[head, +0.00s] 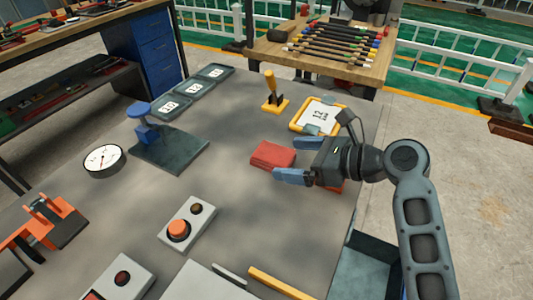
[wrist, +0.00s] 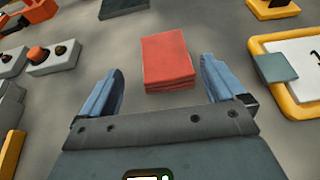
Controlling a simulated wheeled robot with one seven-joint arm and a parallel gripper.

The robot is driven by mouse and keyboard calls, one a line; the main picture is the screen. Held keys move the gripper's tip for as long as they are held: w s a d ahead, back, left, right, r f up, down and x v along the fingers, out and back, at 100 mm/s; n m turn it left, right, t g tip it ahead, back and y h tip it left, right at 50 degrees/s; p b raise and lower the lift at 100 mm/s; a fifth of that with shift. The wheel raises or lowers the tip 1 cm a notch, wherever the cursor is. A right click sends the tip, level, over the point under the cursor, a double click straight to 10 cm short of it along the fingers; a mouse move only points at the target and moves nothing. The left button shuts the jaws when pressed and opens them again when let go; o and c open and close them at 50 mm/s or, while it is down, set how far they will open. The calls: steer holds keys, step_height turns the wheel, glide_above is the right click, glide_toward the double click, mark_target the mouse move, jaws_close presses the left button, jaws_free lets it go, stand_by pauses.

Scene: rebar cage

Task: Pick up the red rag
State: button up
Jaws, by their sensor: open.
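The red rag (head: 273,155) lies folded into a flat rectangle on the grey table, in the middle right of the head view. In the wrist view the rag (wrist: 168,61) sits just beyond and between the fingertips. My gripper (head: 291,160) is open, its two blue fingers pointing left toward the rag. In the wrist view my gripper (wrist: 162,72) shows one finger on each side of the rag's near end, with gaps on both sides. Nothing is held.
A yellow-framed clipboard (head: 301,127) lies close behind my gripper. A yellow-handled toggle (head: 271,102) stands behind the rag. A button box with an orange button (head: 179,230) is in front to the left. A dark plate with a blue stand (head: 181,154) lies left.

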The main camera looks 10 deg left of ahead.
mark_target(277, 154)
steer(key=shift+w+x, duration=0.15)
steer(key=shift+x, duration=1.4)
steer(key=shift+w+x, duration=0.15)
steer(key=shift+x, duration=1.35)
steer(key=shift+d+r, duration=0.1)
steer(key=c, duration=1)
